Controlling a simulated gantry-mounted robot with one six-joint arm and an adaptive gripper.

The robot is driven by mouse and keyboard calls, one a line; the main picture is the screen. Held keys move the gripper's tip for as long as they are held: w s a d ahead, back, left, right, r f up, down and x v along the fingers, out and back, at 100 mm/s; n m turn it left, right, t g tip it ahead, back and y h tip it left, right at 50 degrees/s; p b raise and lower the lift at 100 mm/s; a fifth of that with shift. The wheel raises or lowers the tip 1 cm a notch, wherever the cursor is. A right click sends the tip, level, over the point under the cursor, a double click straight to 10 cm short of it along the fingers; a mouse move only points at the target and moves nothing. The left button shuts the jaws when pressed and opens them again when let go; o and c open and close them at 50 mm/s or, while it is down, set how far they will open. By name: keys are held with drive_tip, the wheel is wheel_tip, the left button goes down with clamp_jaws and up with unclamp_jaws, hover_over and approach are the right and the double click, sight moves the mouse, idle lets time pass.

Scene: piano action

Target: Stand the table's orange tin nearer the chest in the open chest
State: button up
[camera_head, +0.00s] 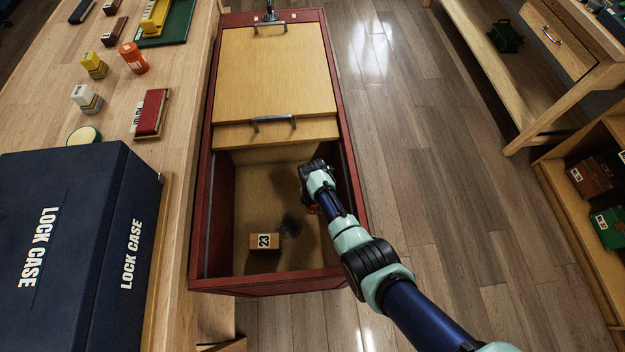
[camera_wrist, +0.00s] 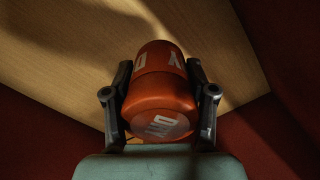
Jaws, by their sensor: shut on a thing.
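The chest (camera_head: 198,230) is a long dark red box with its near part open and a pale wooden floor. My gripper (camera_wrist: 160,72) reaches down into the open part, at its right side. It is shut on an orange tin (camera_wrist: 163,92) with white lettering, one finger on each side. In the head view my arm hides nearly all of this tin. I cannot tell whether it touches the chest floor. Another orange tin (camera_head: 133,58) with white lettering stands on the table (camera_head: 185,70) to the left.
A wooden block marked 23 (camera_head: 264,241) lies on the chest floor, left of my gripper. Wooden lids with metal handles (camera_head: 277,70) cover the chest's far part. A dark blue lock case (camera_head: 60,230) fills the table's near end. Several small items stand beyond it.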

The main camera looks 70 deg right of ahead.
drive_tip(key=shift+f+b, duration=1.75)
drive_tip(key=shift+f, duration=1.3)
drive_tip(key=o, duration=1.3)
wheel_tip(320, 180, up, 12)
drive_tip(key=p, duration=0.8)
drive_tip(key=shift+r, duration=0.2)
